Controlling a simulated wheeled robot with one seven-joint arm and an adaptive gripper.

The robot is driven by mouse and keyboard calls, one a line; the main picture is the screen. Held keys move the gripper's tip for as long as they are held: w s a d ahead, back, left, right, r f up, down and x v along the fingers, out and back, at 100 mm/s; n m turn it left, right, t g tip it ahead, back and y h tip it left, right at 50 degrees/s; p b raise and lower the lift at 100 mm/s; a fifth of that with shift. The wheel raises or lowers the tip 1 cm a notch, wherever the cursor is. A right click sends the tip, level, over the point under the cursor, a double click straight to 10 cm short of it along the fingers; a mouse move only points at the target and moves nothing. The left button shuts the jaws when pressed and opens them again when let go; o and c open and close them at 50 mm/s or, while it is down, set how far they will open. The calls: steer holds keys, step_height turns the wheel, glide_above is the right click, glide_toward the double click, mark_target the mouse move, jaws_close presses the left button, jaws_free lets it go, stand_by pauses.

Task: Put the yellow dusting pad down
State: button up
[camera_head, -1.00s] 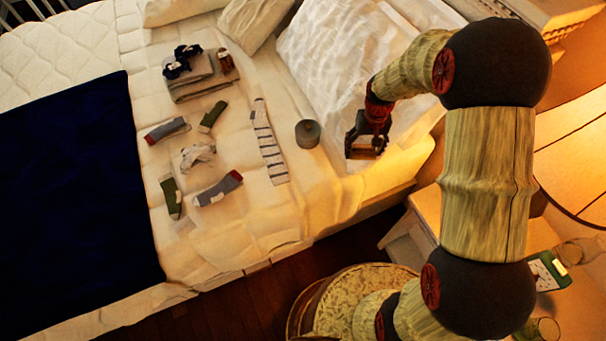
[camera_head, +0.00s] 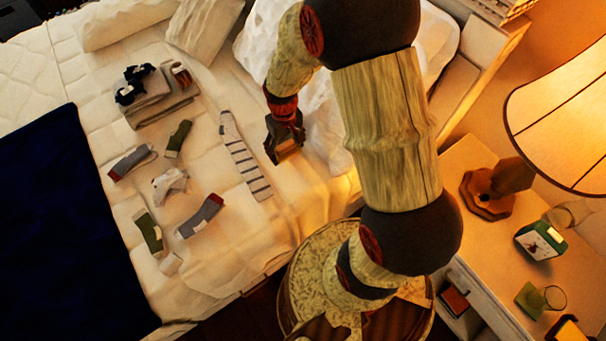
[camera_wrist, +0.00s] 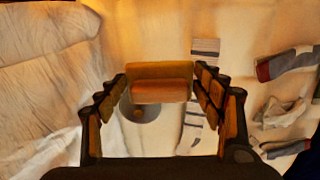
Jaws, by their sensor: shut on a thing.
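The yellow dusting pad (camera_wrist: 160,71) is a small block with a yellow upper face and an orange front, between the fingers of my gripper (camera_wrist: 162,90) in the wrist view. My gripper is shut on it. In the head view my gripper (camera_head: 285,147) hangs over the bed (camera_head: 220,255), just right of a long striped sock (camera_head: 243,155). The pad (camera_head: 288,150) shows there as a small brownish block at the fingertips. I cannot tell how high it is above the bed.
A grey round object (camera_wrist: 142,113) lies below the pad in the wrist view; my gripper hides it in the head view. Several socks and a folded stack (camera_head: 160,100) lie to the left. A nightstand (camera_head: 480,225) with a lamp stands further right.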

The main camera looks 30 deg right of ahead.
steer(key=s+d+f+b, duration=0.2)
steer(key=s, duration=0.7)
steer(key=s+d+f+b, duration=0.1)
steer(key=s+d+f, duration=0.1)
steer(key=s, duration=0.7)
steer(key=b, duration=0.6)
glide_above(308, 179)
steer(key=f, duration=0.9)
steer(key=shift+s+f, duration=0.1)
steer(key=shift+s, duration=0.2)
steer(key=shift+w+f, duration=0.2)
steer(key=shift+f, duration=0.05)
steer(key=shift+w+f+b, duration=0.15)
steer(key=shift+f+b, duration=0.75)
steer(key=shift+f, duration=0.75)
steer(key=shift+f, duration=0.2)
steer(key=o, duration=0.9)
